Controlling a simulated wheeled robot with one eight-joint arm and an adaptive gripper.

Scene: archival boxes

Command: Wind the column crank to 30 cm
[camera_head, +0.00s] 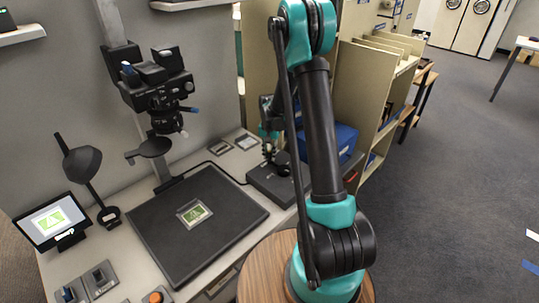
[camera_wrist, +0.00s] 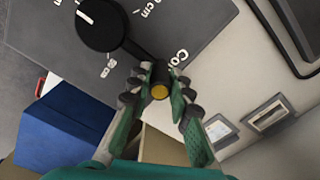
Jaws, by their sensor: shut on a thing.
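The column crank is on a dark grey control box (camera_head: 262,184) right of the copy stand. In the wrist view its round black hub (camera_wrist: 100,25) has an arm reaching to a black handle with a brass end (camera_wrist: 159,91). My gripper (camera_wrist: 160,76) is shut on this handle, one finger on each side. White scale marks with "cm" and part of a label are printed around the hub; most figures are cut off or too small to read. In the head view my gripper (camera_head: 268,132) is above the box, partly hidden by my arm.
The copy stand column (camera_head: 112,22) carries a black camera (camera_head: 158,85) over a dark baseboard (camera_head: 190,225) with a green picture on it. A small screen (camera_head: 52,221) and a lamp (camera_head: 84,165) stand left. A blue box (camera_head: 335,142) and shelving (camera_head: 362,90) are right, behind my arm.

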